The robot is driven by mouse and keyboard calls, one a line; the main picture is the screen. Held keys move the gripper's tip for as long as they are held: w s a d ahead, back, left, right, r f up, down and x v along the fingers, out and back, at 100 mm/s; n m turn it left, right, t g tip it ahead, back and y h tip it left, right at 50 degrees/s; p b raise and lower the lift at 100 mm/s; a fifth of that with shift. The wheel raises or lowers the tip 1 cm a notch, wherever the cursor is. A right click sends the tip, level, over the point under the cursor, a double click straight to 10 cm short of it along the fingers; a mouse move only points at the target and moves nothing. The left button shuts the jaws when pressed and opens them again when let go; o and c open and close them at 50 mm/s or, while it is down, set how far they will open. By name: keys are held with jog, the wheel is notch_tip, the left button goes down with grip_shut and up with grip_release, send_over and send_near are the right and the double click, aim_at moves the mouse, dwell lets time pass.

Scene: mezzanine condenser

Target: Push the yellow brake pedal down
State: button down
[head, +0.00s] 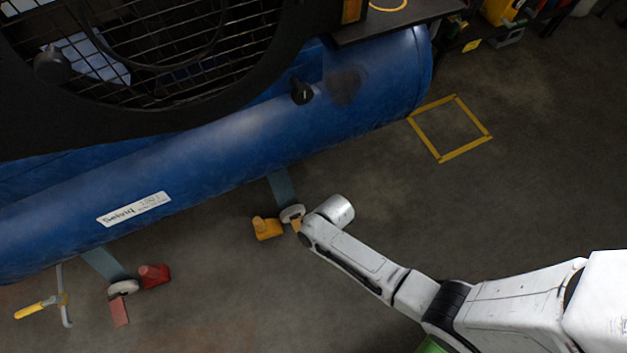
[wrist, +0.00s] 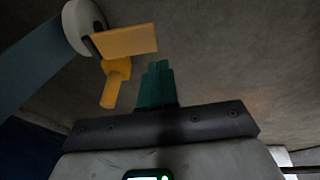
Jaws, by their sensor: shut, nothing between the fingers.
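The yellow brake pedal shows in the wrist view as a flat plate (wrist: 130,40) beside a pale caster wheel (wrist: 84,27). A yellow-orange block with a round stub (wrist: 116,80) is close to it. In the head view the block (head: 267,229) lies left of the wheel (head: 292,213), and only a sliver of the plate (head: 296,226) shows beside my white wrist. My gripper (wrist: 156,68) has teal fingers shut together and empty. In the wrist view its tips are just below and right of the plate, apparently apart from it. The head view hides the fingers behind my wrist.
A blue tank (head: 240,140) with a black fan grille lies above the wheels. At lower left are a red pedal (head: 154,275), another wheel (head: 123,288) and a yellow-handled tool (head: 36,308). A yellow taped square (head: 465,149) marks the floor.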

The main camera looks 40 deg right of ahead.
jog(key=s+d+r+p, duration=0.1)
jog(key=s+r+p, duration=0.3)
jog(key=r, duration=0.4)
jog(key=shift+s+d, duration=0.2)
jog(key=shift+d, duration=0.1)
jog(key=shift+r, duration=0.1)
jog(key=s+d+r+m+h, duration=0.1)
jog(key=s+d+r+m, duration=0.15)
jog(key=r+m, duration=0.4)
jog(key=s+d+r+m+g+h, duration=0.1)
jog(key=s+d+r+m, duration=0.2)
jog(key=r, duration=0.6)
jog(key=s+d+r+m+h, duration=0.1)
jog(key=d+r+m, duration=0.2)
jog(key=r+m, duration=0.35)
notch_tip(320, 180, up, 28)
jog(key=p, duration=2.7)
jog(key=shift+f+n, duration=0.25)
jog(key=shift+n, duration=0.05)
